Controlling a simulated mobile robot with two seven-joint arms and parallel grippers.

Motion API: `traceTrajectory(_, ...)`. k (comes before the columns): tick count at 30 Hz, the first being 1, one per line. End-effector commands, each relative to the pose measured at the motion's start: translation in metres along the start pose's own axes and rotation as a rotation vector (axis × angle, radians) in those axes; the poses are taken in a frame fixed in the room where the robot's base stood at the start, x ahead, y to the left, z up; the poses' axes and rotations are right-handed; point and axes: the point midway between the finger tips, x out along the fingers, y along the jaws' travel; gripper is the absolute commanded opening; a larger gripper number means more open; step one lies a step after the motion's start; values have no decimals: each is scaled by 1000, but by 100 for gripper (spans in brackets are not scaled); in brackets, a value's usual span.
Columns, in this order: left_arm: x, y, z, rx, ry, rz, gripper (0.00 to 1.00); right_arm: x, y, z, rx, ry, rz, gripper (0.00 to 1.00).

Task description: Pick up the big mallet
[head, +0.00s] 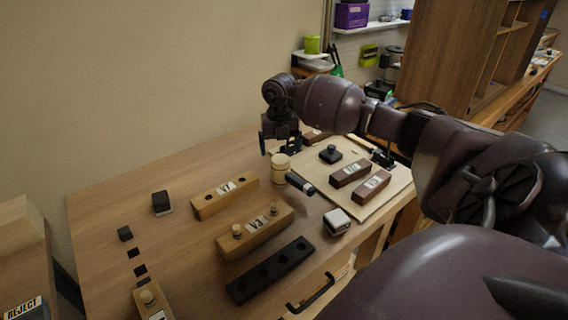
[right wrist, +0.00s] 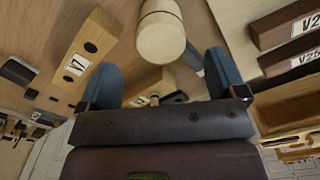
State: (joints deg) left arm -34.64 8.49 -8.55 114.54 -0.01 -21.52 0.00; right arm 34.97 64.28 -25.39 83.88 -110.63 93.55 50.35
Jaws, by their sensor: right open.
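The big mallet has a pale wooden head (head: 280,169) and a dark handle (head: 300,184) that points toward the lower right. It lies on the bench between the V7 block and the pale board. My right gripper (head: 281,146) is above the mallet head, pointing down, with its jaws apart and nothing between them. In the right wrist view the mallet head (right wrist: 160,36) shows just beyond the two blue-grey fingertips (right wrist: 163,64), roughly centred between them. Any contact with the mallet cannot be told. My left gripper is not in view.
The V7 block (head: 224,198) and V3 block (head: 256,231) lie left of the mallet. A black holed block (head: 270,270) and a white-topped block (head: 337,222) are nearer. The pale board (head: 385,203) on the right holds dark blocks (head: 351,173) and a black knobbed piece (head: 331,154).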

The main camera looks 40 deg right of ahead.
Motion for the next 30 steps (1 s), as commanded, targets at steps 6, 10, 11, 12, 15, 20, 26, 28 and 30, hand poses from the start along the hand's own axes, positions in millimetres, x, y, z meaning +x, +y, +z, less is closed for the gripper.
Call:
traceTrajectory(6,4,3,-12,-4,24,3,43,14,0,1,0,0,0,90)
traceTrajectory(10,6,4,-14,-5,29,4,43,28,-1,1,0,3,1,90)
traceTrajectory(11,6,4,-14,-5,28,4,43,32,-1,1,0,3,1,90)
traceTrajectory(12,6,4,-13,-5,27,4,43,38,-1,2,0,3,1,90)
traceTrajectory(15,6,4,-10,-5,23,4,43,52,-1,2,-1,2,1,90)
traceTrajectory(20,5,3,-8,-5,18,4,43,61,-2,3,0,0,1,90)
traceTrajectory(26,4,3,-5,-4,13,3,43,61,-1,3,-1,-1,1,86)
traceTrajectory(28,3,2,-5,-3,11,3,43,61,-1,3,-1,-1,1,75)
traceTrajectory(30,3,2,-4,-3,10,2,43,60,-1,3,-1,-1,1,64)
